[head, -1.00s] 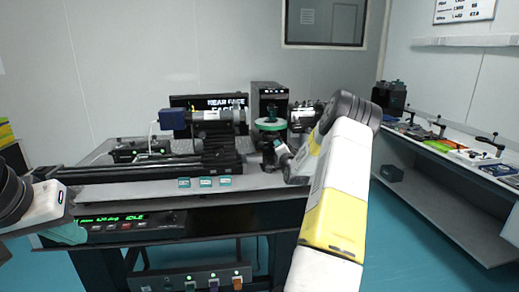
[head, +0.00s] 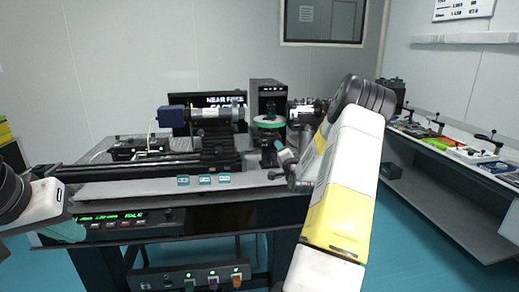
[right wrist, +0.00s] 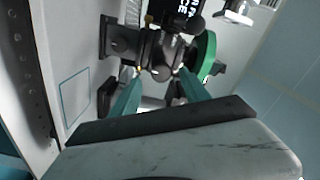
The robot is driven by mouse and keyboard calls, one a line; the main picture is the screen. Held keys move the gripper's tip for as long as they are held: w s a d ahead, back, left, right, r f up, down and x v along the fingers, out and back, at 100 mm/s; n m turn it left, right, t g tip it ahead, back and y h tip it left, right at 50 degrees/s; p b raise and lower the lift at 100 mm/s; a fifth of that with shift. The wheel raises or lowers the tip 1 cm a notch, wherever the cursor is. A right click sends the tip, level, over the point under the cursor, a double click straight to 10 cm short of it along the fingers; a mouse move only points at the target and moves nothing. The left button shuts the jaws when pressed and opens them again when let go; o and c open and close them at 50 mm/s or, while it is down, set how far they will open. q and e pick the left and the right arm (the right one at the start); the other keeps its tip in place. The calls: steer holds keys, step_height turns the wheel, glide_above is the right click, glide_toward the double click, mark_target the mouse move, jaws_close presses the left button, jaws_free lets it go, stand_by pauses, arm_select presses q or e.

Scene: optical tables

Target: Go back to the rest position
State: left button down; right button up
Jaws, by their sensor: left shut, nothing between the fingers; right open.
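My left gripper (head: 64,231) shows in the head view at the lower left, with teal fingers by the table's front left edge. It is shut and empty. My right gripper (head: 286,157) is partly hidden by its own forearm in the head view, close to the right of a dark mount with a green ring (head: 268,124). In the right wrist view its two teal fingers (right wrist: 158,92) are spread open. The dark grey mount (right wrist: 160,52) and its green ring (right wrist: 203,58) lie just beyond the fingertips. I cannot tell whether they touch.
A side bench (head: 440,150) stands right; floor between is clear.

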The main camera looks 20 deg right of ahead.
steer(key=shift+s+a, duration=0.15)
steer(key=shift+s, duration=0.45)
steer(key=s+a+r+n+g+y, duration=0.25)
steer(key=s+a+r+n, duration=0.3)
steer(key=a, duration=0.45)
steer(key=s+a+r+n+g+y, duration=0.1)
steer(key=s+a+r+n+g, duration=0.35)
steer(key=a, duration=0.55)
steer(key=s+a+n+g+y, duration=0.1)
steer(key=s+a, duration=0.3)
steer(key=s, duration=0.5)
steer(key=s+a+r+n+g, duration=0.1)
steer(key=s+a+n+g, duration=0.1)
steer(key=s, duration=0.7)
steer(key=s+a+n+g+y, duration=0.1)
steer(key=s+a+n, duration=0.1)
steer(key=s+a, duration=0.4)
steer(key=s, duration=0.4)
steer(key=shift+r+n+y, duration=0.25)
steer(key=shift+n+y, duration=0.1)
steer(key=shift+n, duration=0.05)
steer(key=shift+s, duration=0.1)
